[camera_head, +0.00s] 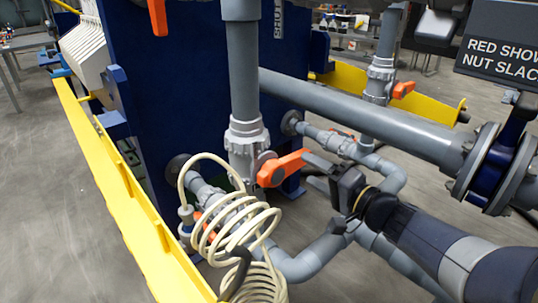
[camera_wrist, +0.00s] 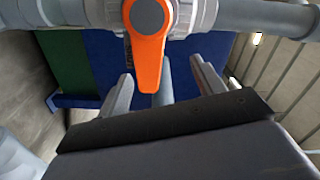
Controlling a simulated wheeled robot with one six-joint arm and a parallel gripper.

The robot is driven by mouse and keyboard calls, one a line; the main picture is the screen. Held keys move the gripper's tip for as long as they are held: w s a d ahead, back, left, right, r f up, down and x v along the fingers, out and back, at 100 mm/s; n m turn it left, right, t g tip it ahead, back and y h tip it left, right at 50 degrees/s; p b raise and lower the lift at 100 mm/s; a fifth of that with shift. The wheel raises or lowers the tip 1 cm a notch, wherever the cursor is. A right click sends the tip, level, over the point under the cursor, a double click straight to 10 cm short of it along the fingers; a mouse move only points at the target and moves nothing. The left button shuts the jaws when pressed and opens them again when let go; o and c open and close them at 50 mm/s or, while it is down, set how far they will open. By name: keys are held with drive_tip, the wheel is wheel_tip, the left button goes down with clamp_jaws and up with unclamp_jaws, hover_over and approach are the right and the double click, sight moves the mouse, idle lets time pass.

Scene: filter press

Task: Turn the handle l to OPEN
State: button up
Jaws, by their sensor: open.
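An orange lever handle (camera_head: 282,168) sits on a grey valve (camera_head: 245,140) on the vertical pipe, its free end pointing right and slightly up toward my gripper. No letter shows on it. My gripper (camera_head: 316,172) is open just right of the handle. In the wrist view, the handle (camera_wrist: 147,45) hangs from its round hub at the top. Its lower end lies in the picture between the two fingers of my gripper (camera_wrist: 163,75), nearer the left one. I see no grip on it; whether a finger touches it I cannot tell.
A coiled cream hose (camera_head: 240,225) hangs left of my gripper, before another orange handle. Grey pipes (camera_head: 365,100) run above and below my arm. More orange handles (camera_head: 403,90) show around. A yellow rail (camera_head: 120,190) runs along the left. A blue panel (camera_head: 185,80) stands behind.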

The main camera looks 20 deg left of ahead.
sight(295, 166)
drive_tip(key=w+a+m, duration=0.1)
drive_tip(key=a, duration=0.1)
drive_tip(key=w+a+f+m+p, duration=0.1)
drive_tip(key=a, duration=0.1)
drive_tip(key=w+a+f+m, duration=0.1)
drive_tip(key=a, duration=0.1)
drive_tip(key=shift+w+a+m, duration=0.1)
drive_tip(key=shift+w+m, duration=0.05)
drive_tip(key=shift+m, duration=0.25)
drive_tip(key=shift+w+a+r, duration=0.15)
drive_tip(key=shift+a, duration=0.15)
drive_tip(key=shift+c, duration=0.3)
